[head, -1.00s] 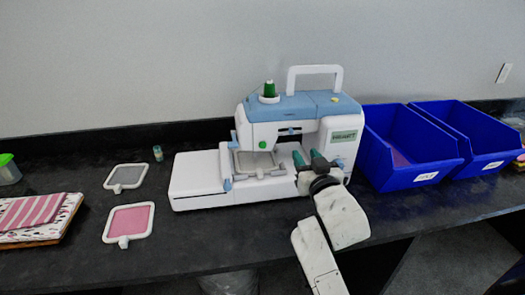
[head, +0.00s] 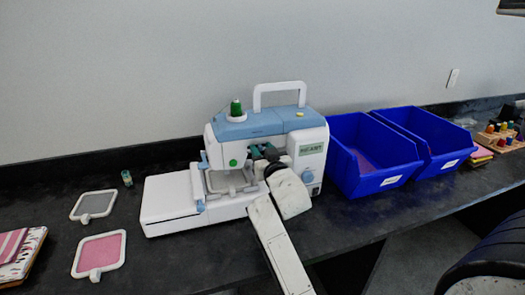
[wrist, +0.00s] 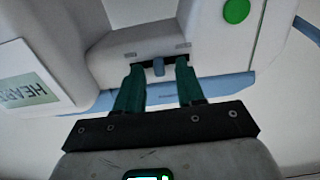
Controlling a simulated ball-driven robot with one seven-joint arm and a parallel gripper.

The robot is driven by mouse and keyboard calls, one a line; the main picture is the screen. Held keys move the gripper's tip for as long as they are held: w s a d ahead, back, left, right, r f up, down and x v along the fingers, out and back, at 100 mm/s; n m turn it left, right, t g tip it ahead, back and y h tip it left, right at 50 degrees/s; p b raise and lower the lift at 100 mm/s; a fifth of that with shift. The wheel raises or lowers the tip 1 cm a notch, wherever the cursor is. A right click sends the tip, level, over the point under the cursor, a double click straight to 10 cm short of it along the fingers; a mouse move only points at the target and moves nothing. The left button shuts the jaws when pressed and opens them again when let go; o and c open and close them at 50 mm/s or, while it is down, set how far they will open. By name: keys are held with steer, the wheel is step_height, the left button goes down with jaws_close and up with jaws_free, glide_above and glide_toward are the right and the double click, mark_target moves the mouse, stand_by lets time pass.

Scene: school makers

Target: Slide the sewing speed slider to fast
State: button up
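The white and blue sewing machine (head: 260,125) stands on the dark counter. In the wrist view, a small blue-grey slider knob (wrist: 158,67) sits in a dark horizontal slot on its white front. My gripper (wrist: 159,65) is open, with one green finger on each side of the knob and a gap on both sides. In the head view my gripper (head: 264,152) is at the machine's front, below the blue top, and hides the slider there. I cannot tell the slider's setting marks.
Two blue bins (head: 362,160) (head: 430,140) stand right of the machine. Two hoops, grey (head: 94,205) and pink (head: 99,254), lie at the left. A green thread spool (head: 236,109) and a white handle top the machine.

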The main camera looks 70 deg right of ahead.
jaws_close()
stand_by(0.3)
stand_by(0.4)
